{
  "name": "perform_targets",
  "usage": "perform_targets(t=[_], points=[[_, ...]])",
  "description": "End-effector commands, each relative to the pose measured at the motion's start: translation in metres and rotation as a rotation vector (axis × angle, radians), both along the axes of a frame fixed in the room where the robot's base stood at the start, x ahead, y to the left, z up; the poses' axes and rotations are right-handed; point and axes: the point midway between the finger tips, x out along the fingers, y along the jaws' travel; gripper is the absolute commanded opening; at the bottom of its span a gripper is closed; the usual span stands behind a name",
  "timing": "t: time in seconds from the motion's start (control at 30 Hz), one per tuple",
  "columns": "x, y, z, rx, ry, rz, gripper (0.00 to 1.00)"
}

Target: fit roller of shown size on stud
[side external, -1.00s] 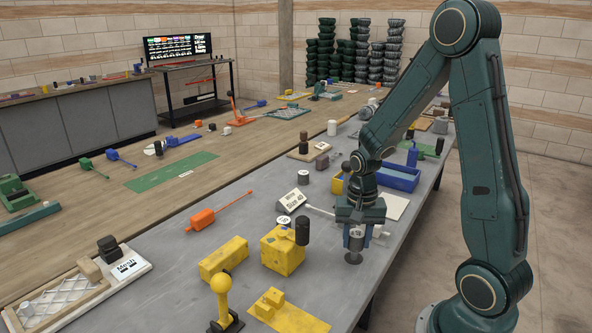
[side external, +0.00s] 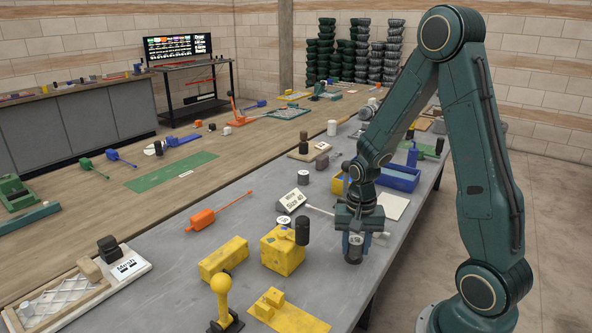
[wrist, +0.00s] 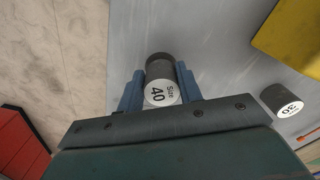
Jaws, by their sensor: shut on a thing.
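My gripper (side external: 355,250) is low over the near right part of the grey table. In the wrist view its blue fingers (wrist: 158,92) are shut on a dark roller (wrist: 159,66) with a white end marked "Size 40". The same roller (side external: 355,246) shows upright between the fingers in the side view, at table level. A white sign (side external: 292,200) reads "Wire Size 40". A yellow block (side external: 283,250) with a dark upright cylinder beside its top stands left of my gripper. I cannot clearly make out the stud.
Another roller (wrist: 287,101), marked 30, stands near the yellow block. A yellow bar (side external: 224,259), a yellow ball-topped post (side external: 221,295) and a yellow stepped plate (side external: 286,312) are nearer the camera. A blue bin (side external: 398,177) is behind my gripper. The table's right edge is close.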

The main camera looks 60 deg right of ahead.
Motion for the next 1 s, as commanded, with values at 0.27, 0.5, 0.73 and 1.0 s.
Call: perform_targets(t=[0.27, 0.5, 0.73, 1.0], points=[[0.0, 0.0, -0.006, 0.0, 0.0, 0.0, 0.12], [0.0, 0.0, -0.011, 0.0, 0.001, 0.0, 0.12], [0.0, 0.0, -0.016, 0.0, 0.0, 0.0, 0.12], [0.0, 0.0, -0.016, 0.0, 0.0, 0.0, 0.61]])
